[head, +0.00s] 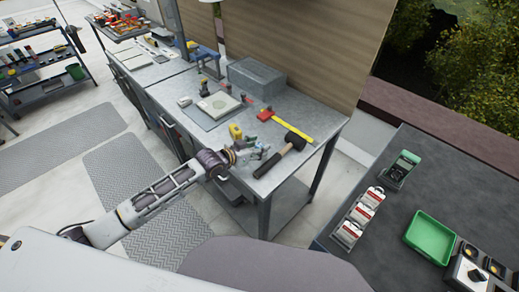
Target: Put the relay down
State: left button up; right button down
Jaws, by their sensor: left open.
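My left gripper (258,152) is open above the front edge of the grey metal workbench (290,112), its arm coming in from the lower left. No object shows clearly between its fingers. I cannot pick out the relay for sure at this size; small items close to the gripper are partly hidden by it. A yellow item (235,131) stands on the bench just behind the gripper. A black-headed mallet (294,141) lies just right of it. My right gripper is not in view.
A red and yellow tool (289,121), a grey box (256,76) and a light panel with a board (218,104) occupy the bench. A dark counter at right holds a green tray (430,237), red-and-white packs (357,218) and a green-topped device (403,168).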

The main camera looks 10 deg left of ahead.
aim_at(257, 147)
pick_arm(q)
jog(key=shift+c, duration=0.3)
grip_shut()
dwell(0.3)
jog(key=shift+r, duration=0.1)
notch_tip(257, 147, up, 10)
dwell(0.6)
dwell(0.4)
